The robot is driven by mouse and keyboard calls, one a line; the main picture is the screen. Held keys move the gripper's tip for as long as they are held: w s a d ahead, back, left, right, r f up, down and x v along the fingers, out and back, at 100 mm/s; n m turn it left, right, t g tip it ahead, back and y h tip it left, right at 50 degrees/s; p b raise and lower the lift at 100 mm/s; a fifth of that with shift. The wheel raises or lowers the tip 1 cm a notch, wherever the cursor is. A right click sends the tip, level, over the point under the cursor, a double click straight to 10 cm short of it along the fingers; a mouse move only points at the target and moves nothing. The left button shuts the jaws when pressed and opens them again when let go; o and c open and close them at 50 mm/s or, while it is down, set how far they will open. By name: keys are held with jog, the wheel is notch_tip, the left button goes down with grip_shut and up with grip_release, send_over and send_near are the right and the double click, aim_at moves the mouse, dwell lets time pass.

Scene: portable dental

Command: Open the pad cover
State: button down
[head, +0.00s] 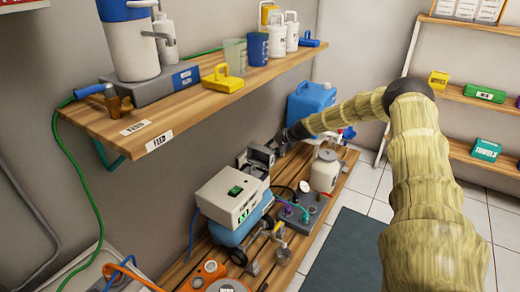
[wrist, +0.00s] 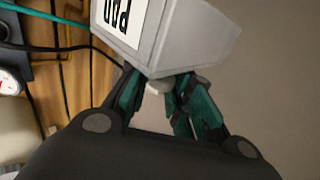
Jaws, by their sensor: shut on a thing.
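The pad cover (wrist: 185,35) is a light grey, slanted box-like piece with a white label reading PAD, at the top of the wrist view. In the head view a grey housing (head: 257,157) stands against the wall, beside my gripper (head: 278,146). In the wrist view my gripper (wrist: 160,84) has its teal fingers closed around a small pale knob (wrist: 156,88) at the lower edge of the cover. The fingers hide much of the knob. How far the cover is tilted is hard to tell.
A white jar (head: 325,172) and a blue canister (head: 311,102) stand near my arm. The upper shelf (head: 200,107) overhangs at left.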

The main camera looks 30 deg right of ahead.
jog(key=shift+d, duration=0.1)
dwell(0.3)
jog(key=c, duration=1.3)
grip_release()
jog(key=shift+f, duration=0.1)
jog(key=shift+v, duration=6)
